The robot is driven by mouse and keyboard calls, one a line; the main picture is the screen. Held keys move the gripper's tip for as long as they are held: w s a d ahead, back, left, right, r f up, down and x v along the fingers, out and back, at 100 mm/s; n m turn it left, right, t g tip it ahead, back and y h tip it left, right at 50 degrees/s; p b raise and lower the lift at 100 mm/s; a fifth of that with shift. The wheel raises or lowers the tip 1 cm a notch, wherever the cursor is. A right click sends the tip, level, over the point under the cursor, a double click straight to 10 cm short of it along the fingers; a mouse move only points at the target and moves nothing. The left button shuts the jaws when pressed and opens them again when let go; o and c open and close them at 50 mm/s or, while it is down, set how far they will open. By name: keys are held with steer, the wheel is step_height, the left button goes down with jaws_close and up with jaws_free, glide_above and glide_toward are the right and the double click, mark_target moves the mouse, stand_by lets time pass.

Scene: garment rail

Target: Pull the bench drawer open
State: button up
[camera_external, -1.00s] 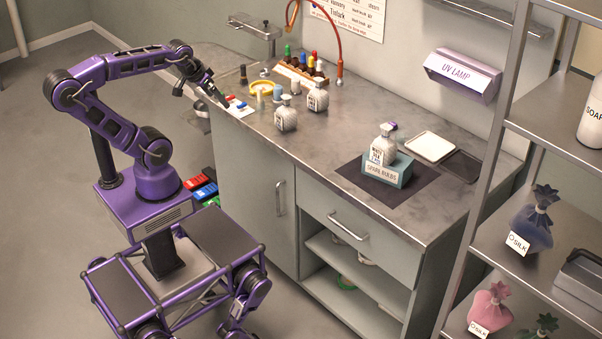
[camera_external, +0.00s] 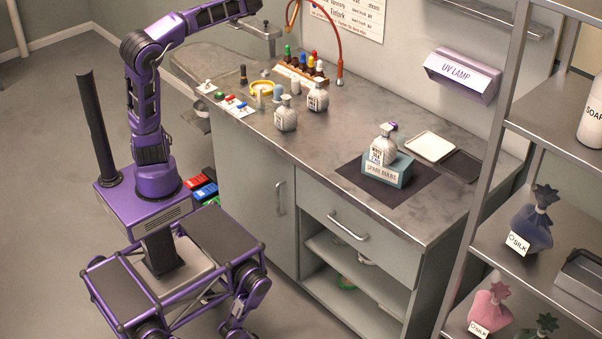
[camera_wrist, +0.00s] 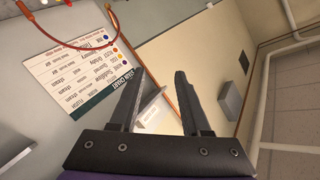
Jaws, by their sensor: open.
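The bench drawer (camera_external: 361,213) is a grey front with a bar handle (camera_external: 348,227), under the right part of the worktop in the external view. It looks shut, its front flush with the bench. My gripper (camera_wrist: 168,95) shows in the wrist view with its two dark fingers apart and nothing between them. It points at the wall, where a printed chart (camera_wrist: 75,62) hangs. In the external view the gripper is out of frame at the top, well away from the drawer, with my arm raised at the bench's left end. The drawer is not in the wrist view.
Bottles (camera_external: 286,115) and small coloured vials stand on the worktop (camera_external: 330,145). A spare bulbs box (camera_external: 387,170) sits on a dark mat above the drawer. Open shelves lie below it. A metal rack (camera_external: 560,115) stands at the right. Floor before the drawer looks clear.

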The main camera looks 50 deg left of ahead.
steer(key=w+a+r+n+t+y, duration=0.1)
steer(key=w+a+r, duration=0.1)
steer(key=r, duration=0.4)
steer(key=w+a+r+n+t+y, duration=0.1)
steer(key=w+a+r, duration=0.15)
steer(key=r, duration=0.35)
step_height(320, 180, down, 32)
steer(key=w+d+f+m+g+h+b, duration=0.15)
steer(key=g+h, duration=0.35)
steer(key=h, duration=0.6)
steer(key=s+d+f+g+h+b, duration=0.1)
steer(key=s+d+f+g+h, duration=0.4)
steer(key=d+f, duration=0.95)
steer(key=s+d+f+g+h+b, duration=0.15)
steer(key=s+d+f+h, duration=0.35)
steer(key=d+f+h, duration=0.9)
steer(key=n+t+b, duration=0.2)
steer(key=n+t, duration=0.4)
steer(key=n, duration=0.1)
glide_toward(336, 223)
steer(key=shift+y, duration=0.3)
steer(key=x, duration=1.1)
steer(key=shift+w+d+r, duration=0.1)
steer(key=shift+d+r, duration=0.05)
steer(key=shift+d, duration=0.3)
